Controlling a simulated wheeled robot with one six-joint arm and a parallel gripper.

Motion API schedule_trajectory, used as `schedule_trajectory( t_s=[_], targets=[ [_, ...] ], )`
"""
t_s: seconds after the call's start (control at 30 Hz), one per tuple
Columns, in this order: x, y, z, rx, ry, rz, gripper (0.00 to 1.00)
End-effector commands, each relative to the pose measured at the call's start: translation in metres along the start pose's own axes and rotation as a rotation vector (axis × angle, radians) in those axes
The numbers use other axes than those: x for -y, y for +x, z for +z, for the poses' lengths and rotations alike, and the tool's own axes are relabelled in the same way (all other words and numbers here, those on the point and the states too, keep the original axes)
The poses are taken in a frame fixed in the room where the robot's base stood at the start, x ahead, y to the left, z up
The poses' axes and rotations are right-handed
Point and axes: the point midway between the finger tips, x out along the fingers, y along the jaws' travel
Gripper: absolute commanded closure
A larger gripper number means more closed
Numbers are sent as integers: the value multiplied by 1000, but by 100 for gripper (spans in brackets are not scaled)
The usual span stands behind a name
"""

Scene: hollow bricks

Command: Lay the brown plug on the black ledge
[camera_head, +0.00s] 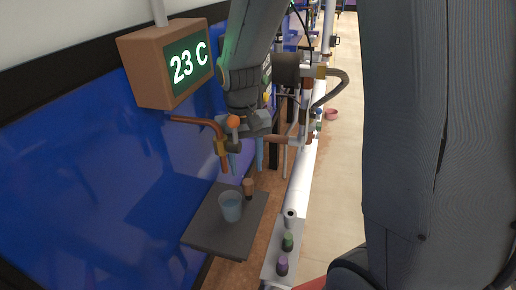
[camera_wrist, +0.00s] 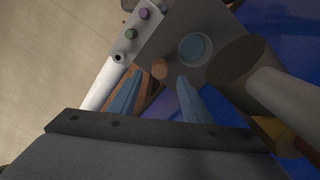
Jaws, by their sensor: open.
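The brown plug (camera_head: 249,187) stands upright at the far edge of the black ledge (camera_head: 218,243), apparently resting on it. In the wrist view the plug's round top (camera_wrist: 160,69) shows just beyond and between the fingertips, close to the ledge's edge (camera_wrist: 165,35). My gripper (camera_head: 246,170) is open, its blue fingers pointing down above the plug. In the wrist view my gripper (camera_wrist: 160,77) has nothing between its fingers that I can see it touch. How far the tips are above the plug is hard to tell.
A copper pipe (camera_head: 195,122) and a display box (camera_head: 170,65) are at the left, before a blue wall.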

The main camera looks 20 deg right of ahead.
Motion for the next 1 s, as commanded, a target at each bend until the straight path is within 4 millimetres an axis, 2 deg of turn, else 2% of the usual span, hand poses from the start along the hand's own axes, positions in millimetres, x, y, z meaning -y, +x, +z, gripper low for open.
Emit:
schedule_trajectory(
  t_s=[0.2,0.33,0.83,1.0],
  targets=[
    [1,-32,-1,-3,-1,-1,56],
    [1,-43,-1,-2,-1,-1,56],
    [0,-46,0,0,0,0,56],
    [-5,-39,-4,-8,4,-7,56]
  ],
)
